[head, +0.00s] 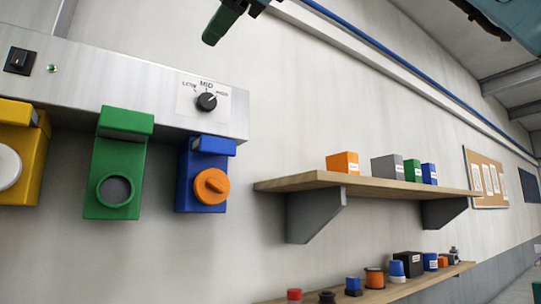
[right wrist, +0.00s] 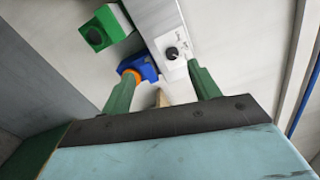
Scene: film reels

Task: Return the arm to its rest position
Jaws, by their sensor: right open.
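My right gripper (right wrist: 162,70) is open and empty in the right wrist view, its two green fingers apart. In the head view only a green finger and a dark part, which look like those of my right gripper (head: 224,22), show at the top edge, above and apart from the control panel. The rest of that gripper is cut off. A teal part of my arm shows at the top right corner. My left gripper is not in view.
A metal panel with a black dial (head: 207,102) is on the wall. Yellow (head: 30,150), green (head: 115,170) and blue (head: 195,185) units hang below it. A wooden shelf (head: 300,181) holds several boxes. A lower shelf (head: 420,283) holds small items. The wall between panel and upper shelf is clear.

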